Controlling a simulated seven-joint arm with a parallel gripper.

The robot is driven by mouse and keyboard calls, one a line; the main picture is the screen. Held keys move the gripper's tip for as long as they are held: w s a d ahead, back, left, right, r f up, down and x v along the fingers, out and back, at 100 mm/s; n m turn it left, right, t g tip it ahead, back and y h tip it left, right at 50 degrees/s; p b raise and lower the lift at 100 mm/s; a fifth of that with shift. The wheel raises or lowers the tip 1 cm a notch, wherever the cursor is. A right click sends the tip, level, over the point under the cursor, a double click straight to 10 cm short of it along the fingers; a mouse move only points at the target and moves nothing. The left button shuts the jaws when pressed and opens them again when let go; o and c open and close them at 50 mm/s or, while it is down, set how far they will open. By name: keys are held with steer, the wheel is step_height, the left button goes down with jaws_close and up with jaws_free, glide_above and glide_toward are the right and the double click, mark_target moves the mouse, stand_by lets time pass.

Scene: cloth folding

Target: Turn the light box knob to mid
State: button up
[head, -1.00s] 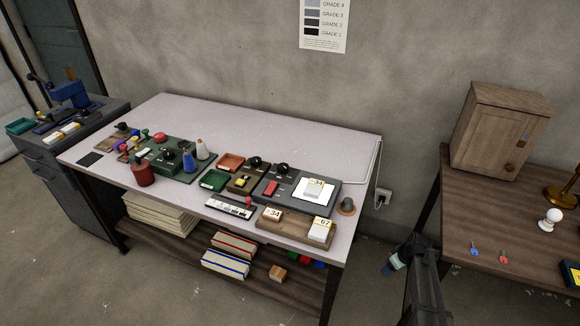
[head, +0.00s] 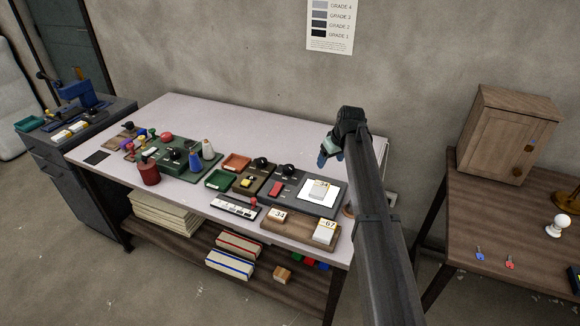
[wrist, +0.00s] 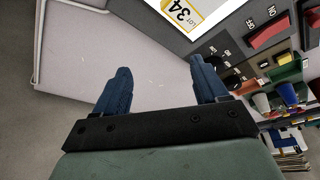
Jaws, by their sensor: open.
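The light box (head: 289,186) is a dark grey box near the right end of the table. It has a white panel (head: 304,194), a red switch (head: 275,188) and a black knob (head: 288,170) at its back. In the wrist view, the box is at the upper right, with the red switch (wrist: 268,33) marked ON and OFF. The knob's setting is too small to read. My gripper (head: 327,155) is open and empty, above the table's back right, behind and right of the light box. In the wrist view, its blue fingers (wrist: 162,82) are apart over bare table.
A device with another black knob (head: 261,163) stands left of the light box. A wooden tray (head: 287,227) with numbered blocks lies in front. The table's back (head: 230,120) is clear.

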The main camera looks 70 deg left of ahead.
glide_toward(289, 168)
step_height(289, 168, up, 4)
steer(key=w+d, duration=0.1)
steer(key=d, duration=0.1)
steer(key=shift+n+g, duration=0.3)
steer(key=shift+n, duration=0.1)
steer(key=x, duration=1.3)
steer(key=shift+a, duration=0.35)
steer(key=shift+c, duration=0.5)
steer(key=c, duration=1)
